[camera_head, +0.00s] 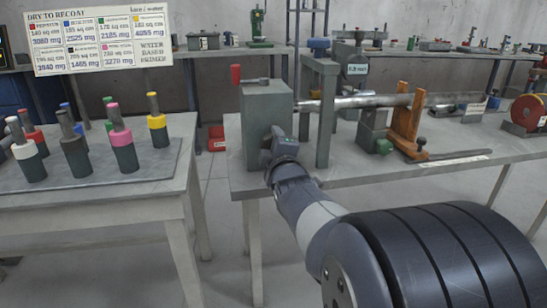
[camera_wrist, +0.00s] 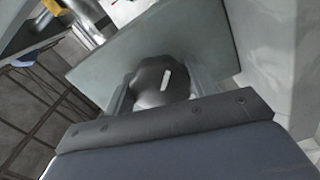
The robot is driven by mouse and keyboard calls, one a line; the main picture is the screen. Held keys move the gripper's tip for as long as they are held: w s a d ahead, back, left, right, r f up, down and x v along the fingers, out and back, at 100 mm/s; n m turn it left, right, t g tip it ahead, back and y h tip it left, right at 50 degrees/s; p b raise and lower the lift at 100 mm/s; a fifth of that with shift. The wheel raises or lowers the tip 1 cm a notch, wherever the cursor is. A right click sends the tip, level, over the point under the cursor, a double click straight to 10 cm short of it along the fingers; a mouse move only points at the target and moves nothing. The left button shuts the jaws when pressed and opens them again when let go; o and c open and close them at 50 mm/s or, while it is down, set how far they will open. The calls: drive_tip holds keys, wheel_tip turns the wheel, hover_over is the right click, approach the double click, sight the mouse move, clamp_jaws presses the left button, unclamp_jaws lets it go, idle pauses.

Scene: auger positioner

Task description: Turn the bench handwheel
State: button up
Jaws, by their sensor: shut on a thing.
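The handwheel (camera_wrist: 150,88) shows in the wrist view as a dark, rounded knob with a white mark on its face, in front of a flat grey-green housing face. My gripper (camera_wrist: 162,80) is shut on it, with one finger at its left side and one at its right. In the head view my gripper (camera_head: 279,146) is against the front of the grey-green housing box (camera_head: 266,100) on the bench, and it hides most of the handwheel there.
A metal shaft (camera_head: 350,103) runs right from the housing toward an orange frame (camera_head: 407,122). A red-handled crank (camera_head: 236,75) stands at the housing's upper left. The left table (camera_head: 180,165) holds several coloured cylinders. A floor gap separates the tables.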

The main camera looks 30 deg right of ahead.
drive_tip(key=shift+n+b, duration=0.8)
drive_tip(key=o, duration=1)
